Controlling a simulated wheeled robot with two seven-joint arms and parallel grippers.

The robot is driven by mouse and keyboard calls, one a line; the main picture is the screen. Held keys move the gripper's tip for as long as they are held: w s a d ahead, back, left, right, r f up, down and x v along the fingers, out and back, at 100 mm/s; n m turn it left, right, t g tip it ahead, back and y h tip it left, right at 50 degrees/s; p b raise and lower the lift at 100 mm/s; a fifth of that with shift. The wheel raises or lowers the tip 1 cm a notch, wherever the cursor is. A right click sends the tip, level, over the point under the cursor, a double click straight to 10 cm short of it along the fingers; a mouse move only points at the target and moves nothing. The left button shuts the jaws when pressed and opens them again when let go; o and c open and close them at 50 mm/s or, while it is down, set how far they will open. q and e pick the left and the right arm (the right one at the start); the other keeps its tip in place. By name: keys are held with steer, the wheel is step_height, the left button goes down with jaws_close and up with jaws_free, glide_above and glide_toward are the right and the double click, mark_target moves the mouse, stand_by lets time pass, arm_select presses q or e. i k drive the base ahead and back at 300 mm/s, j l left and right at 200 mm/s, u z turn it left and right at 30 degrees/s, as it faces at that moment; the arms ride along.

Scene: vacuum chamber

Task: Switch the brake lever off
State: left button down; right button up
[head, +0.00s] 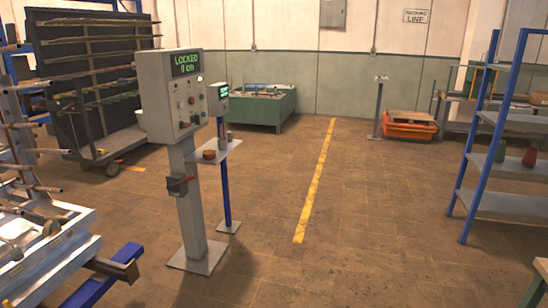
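A grey control console (183,95) stands on a post with a square floor plate, left of the middle in the head view. Knobs and small buttons sit on the panel under the display. A small dark box with a reddish part (178,187) is mounted partway up the post. It may be the brake lever, but it is too small to tell its position. Neither of my grippers shows in the view.
A thinner blue post (224,188) with a small screen and shelf stands right behind the console. Metal equipment (45,250) fills the lower left. A blue-framed shelf (480,140) stands at the right. The floor between, with a yellow line (318,180), is clear.

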mark_target(170, 187)
steer(key=i, duration=1.45)
steer(key=i+u, duration=0.1)
steer(key=i, duration=0.45)
steer(key=i+l+u, duration=0.15)
steer(key=i, duration=0.4)
steer(key=i+l+u, duration=0.1)
steer(key=i, duration=0.45)
